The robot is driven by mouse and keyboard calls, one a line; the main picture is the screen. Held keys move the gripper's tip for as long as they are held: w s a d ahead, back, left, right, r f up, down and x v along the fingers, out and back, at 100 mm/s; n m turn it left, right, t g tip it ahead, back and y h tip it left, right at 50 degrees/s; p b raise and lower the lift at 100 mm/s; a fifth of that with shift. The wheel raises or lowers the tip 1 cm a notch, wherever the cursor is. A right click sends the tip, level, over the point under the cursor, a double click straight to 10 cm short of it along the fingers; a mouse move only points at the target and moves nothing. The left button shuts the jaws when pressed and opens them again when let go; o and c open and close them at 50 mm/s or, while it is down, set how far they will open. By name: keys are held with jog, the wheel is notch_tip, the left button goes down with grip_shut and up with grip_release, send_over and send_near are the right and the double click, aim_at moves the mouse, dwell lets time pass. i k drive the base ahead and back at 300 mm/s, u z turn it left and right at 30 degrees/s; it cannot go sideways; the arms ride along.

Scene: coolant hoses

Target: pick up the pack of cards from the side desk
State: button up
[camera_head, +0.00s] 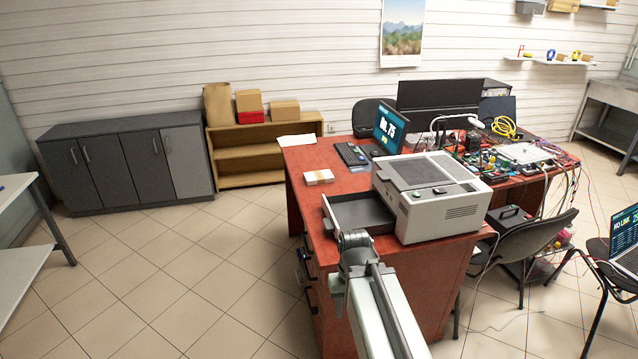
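A small white and tan pack (319,177) lies on the red-brown desk (308,205), near its left edge. It looks like the pack of cards, but it is too small to read. My gripper (352,240) is at the end of my arm, over the front left part of the desk in the picture. It is in front of the printer's dark tray and apart from the pack, which lies beyond it. Its fingers are too small and foreshortened to show whether they are open or shut.
A grey-white printer (440,212) with a dark tray (358,212) stands close right of my gripper. A keyboard (350,154) and a lit monitor (390,128) are behind the pack. Chairs (525,245) and cables crowd the right. The tiled floor (190,270) at left is clear.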

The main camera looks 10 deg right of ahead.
aim_at(320, 177)
jog(key=u, duration=0.45)
jog(key=i, duration=1.1)
jog(key=u, duration=0.95)
jog(key=i, duration=1.6)
jog(key=z, duration=0.1)
